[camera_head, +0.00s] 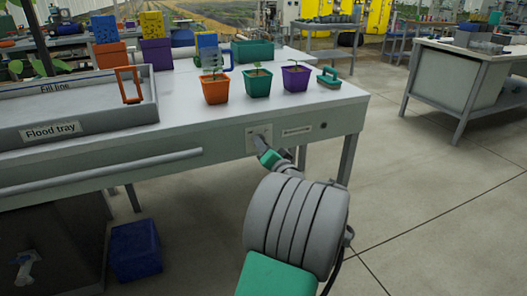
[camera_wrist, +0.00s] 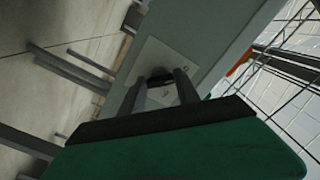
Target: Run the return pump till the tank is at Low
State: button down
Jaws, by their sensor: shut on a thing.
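A pale switch plate (camera_head: 250,134) is set in the front apron of the grey bench, toward its right end. My gripper (camera_head: 264,145) reaches up to this plate from below right. In the wrist view, the two fingers of my gripper (camera_wrist: 163,88) are closed on a small dark switch knob (camera_wrist: 160,78) on the plate (camera_wrist: 163,58). The knob's setting cannot be read. The flood tray (camera_head: 75,110), with labels "Flood tray" and "Fill line", sits on the bench at the left. I cannot make out a tank level or a "Low" mark.
Orange (camera_head: 215,91), teal (camera_head: 257,84) and purple (camera_head: 295,79) seedling pots stand on the bench above the plate, beside a teal-handled tool (camera_head: 328,77). A blue bin (camera_head: 135,250) is on the floor below. The floor at right is clear up to another table (camera_head: 460,75).

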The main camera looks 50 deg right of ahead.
dwell(0.4)
jog(key=c, duration=0.9)
grip_release()
jog(key=shift+s, duration=0.1)
jog(key=p+v, duration=0.1)
jog(key=v, duration=0.6)
jog(key=shift+s+a+p, duration=0.25)
jog(key=shift+p, duration=0.1)
